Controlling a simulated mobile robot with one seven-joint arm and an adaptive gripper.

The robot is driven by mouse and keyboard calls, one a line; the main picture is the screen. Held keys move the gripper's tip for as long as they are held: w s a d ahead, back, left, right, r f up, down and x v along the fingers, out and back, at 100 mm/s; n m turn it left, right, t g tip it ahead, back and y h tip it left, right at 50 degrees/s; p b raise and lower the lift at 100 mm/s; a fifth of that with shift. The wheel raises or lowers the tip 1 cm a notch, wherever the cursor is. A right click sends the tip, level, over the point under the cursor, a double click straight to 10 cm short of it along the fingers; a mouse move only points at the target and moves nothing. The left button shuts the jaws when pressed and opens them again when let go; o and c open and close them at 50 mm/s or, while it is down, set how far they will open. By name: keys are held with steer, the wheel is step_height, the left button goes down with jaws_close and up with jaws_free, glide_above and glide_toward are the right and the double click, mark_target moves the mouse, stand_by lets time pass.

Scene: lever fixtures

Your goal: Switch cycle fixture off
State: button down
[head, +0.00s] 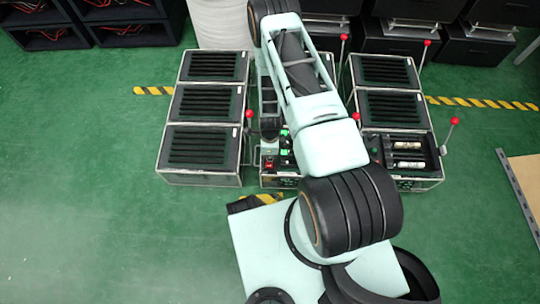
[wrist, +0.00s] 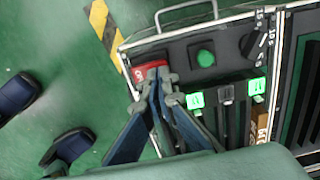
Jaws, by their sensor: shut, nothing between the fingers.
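The middle fixture's control panel (head: 283,168) is partly hidden behind my arm in the head view. A red switch (head: 268,165) sits at its front left corner. In the wrist view the red switch (wrist: 149,69) shows at the panel corner, its near side covered by my fingertips. My gripper (wrist: 154,86) is shut with nothing in it, its tips right at the switch; I cannot tell whether they touch. Two green lit indicators (wrist: 196,99) (wrist: 257,86) glow on the panel, beside a round green button (wrist: 205,58) and a black knob (wrist: 256,43).
A left fixture (head: 200,150) and a right fixture (head: 402,150) flank the middle one. Red-knobbed levers (head: 249,114) (head: 454,121) stand up beside the fixtures. A metal handle (wrist: 185,12) projects from the panel's edge.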

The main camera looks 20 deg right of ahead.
steer(key=shift+w+d+f+g+b, duration=0.2)
steer(key=shift+f+g+b, duration=0.1)
steer(key=shift+f+b, duration=0.4)
steer(key=shift+s+a+r, duration=0.1)
steer(key=shift+r, duration=0.25)
steer(key=shift+s+a+r+p, duration=0.15)
steer(key=shift+s+p, duration=0.1)
steer(key=shift+s, duration=0.15)
steer(key=shift+s+a+r+p, duration=0.1)
steer(key=shift+s+p, duration=0.1)
steer(key=shift+s, duration=0.15)
steer(key=shift+w+d+r, duration=0.1)
steer(key=shift+w+r, duration=0.05)
steer(key=shift+r, duration=0.3)
step_height(320, 180, up, 13)
steer(key=w+p, duration=0.2)
steer(key=p, duration=0.2)
steer(key=shift+w+d+f+p, duration=0.15)
steer(key=shift+w+d+p, duration=0.15)
steer(key=shift+w+d, duration=0.1)
